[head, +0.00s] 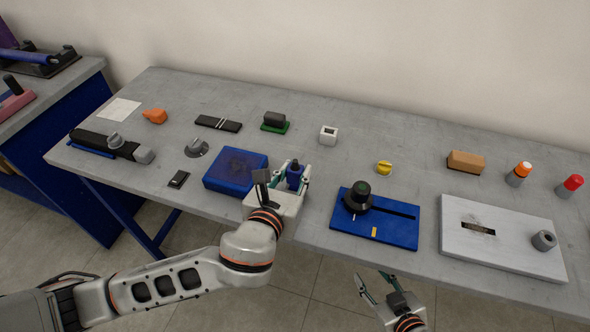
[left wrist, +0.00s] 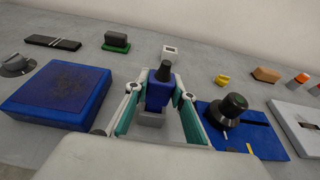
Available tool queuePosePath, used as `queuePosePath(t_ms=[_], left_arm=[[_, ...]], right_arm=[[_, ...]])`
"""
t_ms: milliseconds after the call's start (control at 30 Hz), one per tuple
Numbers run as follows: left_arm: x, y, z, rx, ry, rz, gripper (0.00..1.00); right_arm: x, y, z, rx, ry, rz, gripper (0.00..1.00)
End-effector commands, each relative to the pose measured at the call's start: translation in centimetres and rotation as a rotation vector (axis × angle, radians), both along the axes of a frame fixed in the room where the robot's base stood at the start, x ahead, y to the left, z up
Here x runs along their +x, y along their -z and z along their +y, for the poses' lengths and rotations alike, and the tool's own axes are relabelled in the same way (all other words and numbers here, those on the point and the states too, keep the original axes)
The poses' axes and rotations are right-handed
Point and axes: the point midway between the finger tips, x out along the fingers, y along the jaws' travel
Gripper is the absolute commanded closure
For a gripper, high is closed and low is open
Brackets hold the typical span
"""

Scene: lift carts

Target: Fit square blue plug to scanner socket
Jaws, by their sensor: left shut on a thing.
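The blue plug (head: 294,176) has a dark handle on top. My left gripper (head: 292,180) is shut on it and holds it upright at the table's front, right of a flat blue box. The left wrist view shows the plug (left wrist: 158,93) between the teal-lined fingers. A small white square block with a square opening (head: 328,135), which looks like the socket, stands farther back and to the right, apart from the plug; it also shows in the left wrist view (left wrist: 170,52). My right gripper (head: 376,284) is open and empty in front of the table edge.
The flat blue box (head: 234,172) is close left of my left gripper. A blue slotted plate (head: 389,232) with a black knob (head: 359,196) lies to the right, with a grey slotted panel (head: 500,245) beyond. A yellow knob (head: 384,168) stands behind. Clear tabletop separates plug and white block.

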Motion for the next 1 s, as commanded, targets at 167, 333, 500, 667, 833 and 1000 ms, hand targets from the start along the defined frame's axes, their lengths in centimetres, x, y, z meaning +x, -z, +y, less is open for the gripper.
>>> queuePosePath(t_ms=[167,333,500,667,833,1000], left_arm=[[0.0,0.6,0.0,0.0,0.0,0.0,0.98],[0.0,1.0,0.0,0.001,-0.001,0.0,0.98],[0.0,1.4,0.0,0.001,-0.001,0.0,0.98],[0.0,1.9,0.0,0.0,0.0,0.0,0.98],[0.0,2.4,0.0,0.0,0.0,0.0,0.98],[0.0,2.4,0.0,0.0,0.0,-0.001,0.57]], right_arm=[[0.0,0.1,0.0,0.001,0.0,-0.002,0.6],[0.0,0.3,0.0,0.0,0.0,-0.001,0.6],[0.0,0.6,0.0,0.001,0.001,0.0,0.6],[-0.1,0.9,0.0,0.0,0.0,0.004,0.6],[-0.2,1.2,0.0,0.0,0.0,0.006,0.6],[-0.2,1.2,0.0,0.0,0.0,0.006,0.6]])
